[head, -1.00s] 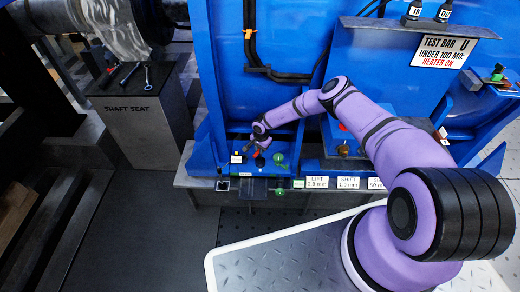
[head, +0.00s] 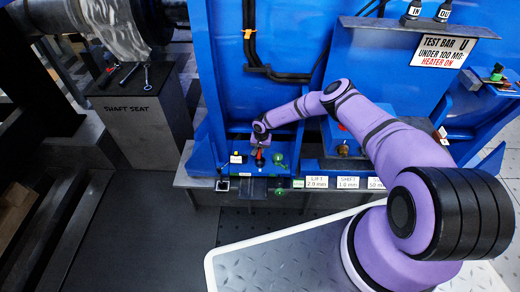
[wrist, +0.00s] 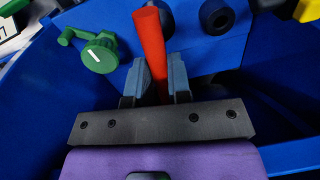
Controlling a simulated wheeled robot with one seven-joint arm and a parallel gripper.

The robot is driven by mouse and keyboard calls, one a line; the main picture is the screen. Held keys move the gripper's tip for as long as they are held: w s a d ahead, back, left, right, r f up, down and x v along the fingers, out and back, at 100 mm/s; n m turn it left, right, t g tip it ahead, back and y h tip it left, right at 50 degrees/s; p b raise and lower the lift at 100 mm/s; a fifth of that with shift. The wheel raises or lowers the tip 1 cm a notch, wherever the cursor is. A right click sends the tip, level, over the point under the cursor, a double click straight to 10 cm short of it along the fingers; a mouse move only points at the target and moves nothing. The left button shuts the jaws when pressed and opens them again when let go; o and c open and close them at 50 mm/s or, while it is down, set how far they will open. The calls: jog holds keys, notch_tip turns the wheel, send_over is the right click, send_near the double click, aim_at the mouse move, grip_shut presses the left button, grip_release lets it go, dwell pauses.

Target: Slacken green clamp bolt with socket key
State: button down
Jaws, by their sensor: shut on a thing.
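My gripper (wrist: 157,64) is shut on a red tapered handle (wrist: 150,40) in the wrist view, one finger on each side of it. I cannot tell whether this handle is the socket key; its lower end is hidden between the fingers. A green round piece with a white line (wrist: 100,54) and a small green side arm lies left of the fingers, apart from them. In the head view my gripper (head: 259,141) is low over the blue ledge, with the red handle (head: 260,158) just below it. A green piece (head: 279,160) stands close to its right.
A black round socket-like piece (wrist: 217,15) is right of the handle in the wrist view. Labelled plates (head: 317,182) line the ledge front. The shaft seat block (head: 140,115) with dark tools stands at left. Blue walls enclose the ledge's back and left side.

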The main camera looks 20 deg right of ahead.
jog(key=shift+m, duration=0.3)
jog(key=shift+r, duration=3.8)
